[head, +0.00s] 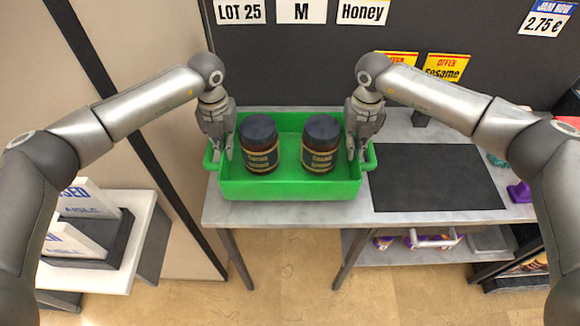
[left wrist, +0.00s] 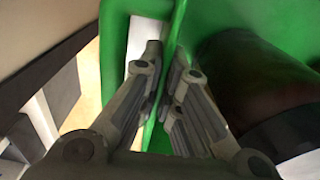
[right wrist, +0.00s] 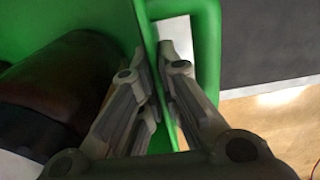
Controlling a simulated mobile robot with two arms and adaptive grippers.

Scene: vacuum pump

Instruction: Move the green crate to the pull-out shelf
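The green crate (head: 290,187) sits on the grey table and holds two dark jars with black lids, the left jar (head: 260,158) and the right jar (head: 319,158). My left gripper (head: 223,155) is at the crate's left wall, with one finger on each side; the left wrist view shows its fingers (left wrist: 165,75) closed against that wall. My right gripper (head: 358,150) is at the right wall in the same way; the right wrist view shows its fingers (right wrist: 160,80) closed against it. I cannot tell which surface is the pull-out shelf.
A dark mat (head: 435,178) lies on the table to the crate's right. A low shelf (head: 395,254) under the table holds purple items. A white surface (head: 90,276) at the left carries signs in a dark holder. A dark panel (head: 290,65) stands behind the table.

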